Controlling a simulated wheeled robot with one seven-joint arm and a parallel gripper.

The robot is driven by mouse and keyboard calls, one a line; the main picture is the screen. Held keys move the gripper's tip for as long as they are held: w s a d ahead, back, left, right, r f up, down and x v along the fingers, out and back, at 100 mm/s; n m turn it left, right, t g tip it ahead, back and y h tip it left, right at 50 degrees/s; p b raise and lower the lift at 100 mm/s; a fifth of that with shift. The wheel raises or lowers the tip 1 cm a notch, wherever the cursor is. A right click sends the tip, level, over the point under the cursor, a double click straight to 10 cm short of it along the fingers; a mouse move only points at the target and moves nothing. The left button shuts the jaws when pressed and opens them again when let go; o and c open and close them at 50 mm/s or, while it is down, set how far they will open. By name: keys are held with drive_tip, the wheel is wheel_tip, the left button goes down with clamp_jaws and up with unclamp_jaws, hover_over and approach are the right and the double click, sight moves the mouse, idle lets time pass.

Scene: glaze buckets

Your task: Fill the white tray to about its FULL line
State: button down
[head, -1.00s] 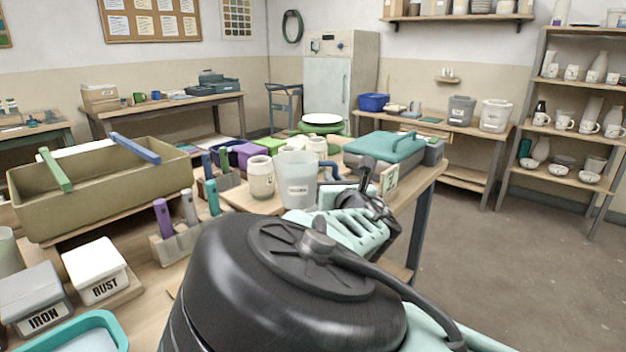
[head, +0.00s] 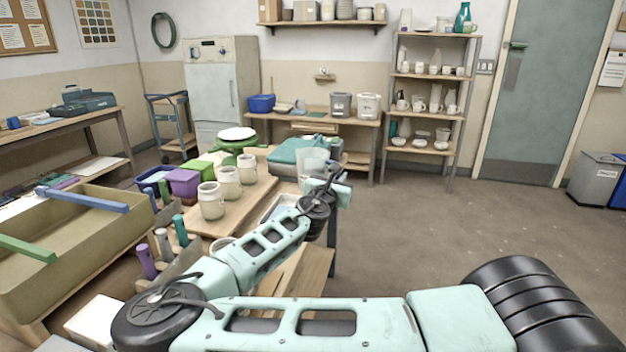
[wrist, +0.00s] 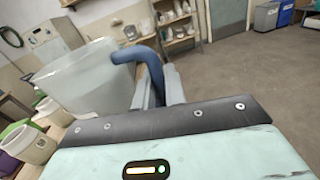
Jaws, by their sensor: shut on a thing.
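A clear, frosted jug (head: 312,160) is past my forearm at the table's right side. My gripper (wrist: 158,90) is shut on its blue handle (wrist: 152,62), and the jug (wrist: 88,80) fills the left of the wrist view. It looks roughly upright; I cannot make out how much is in it. A pale tray (head: 283,206) shows partly behind my arm, below and left of the jug. It looks like the white tray, but its FULL line and level cannot be read.
Several cream jars (head: 211,202) stand on a wooden board left of my arm. Behind are a purple tub (head: 183,183) and a teal case (head: 290,150). A big olive trough (head: 75,240) is at left. The floor (head: 430,220) at right is clear.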

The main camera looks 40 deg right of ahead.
wheel_tip(320, 180, down, 3)
drive_tip(key=shift+s+r+n+b, duration=0.15)
drive_tip(key=shift+n+b, duration=0.15)
drive_tip(key=shift+b, duration=0.45)
drive_tip(key=shift+s+d+r+n+g+y+p, duration=0.15)
drive_tip(key=shift+r+n+p, duration=0.65)
drive_tip(key=shift+p, duration=1.1)
drive_tip(key=shift+a+r+n+g+y+p, duration=0.1)
drive_tip(key=shift+r+n+g+p, duration=0.3)
drive_tip(key=shift+n+p, duration=1.05)
drive_tip(key=shift+s+d+r+n+g+y+p, duration=0.1)
drive_tip(key=shift+r+n+p, duration=0.6)
drive_tip(key=shift+p, duration=1.6)
drive_tip(key=shift+w+r+p, duration=0.15)
drive_tip(key=shift+r+p, duration=0.1)
drive_tip(key=shift+p, duration=0.4)
drive_tip(key=shift+f+n+b, duration=0.25)
drive_tip(key=shift+f+b, duration=0.05)
drive_tip(key=shift+f, duration=0.45)
drive_tip(key=shift+r+p, duration=0.25)
drive_tip(key=shift+p, duration=0.1)
drive_tip(key=shift+w+a+r+n+p, duration=0.2)
drive_tip(key=shift+w+r+n+p, duration=0.3)
drive_tip(key=shift+p, duration=1.15)
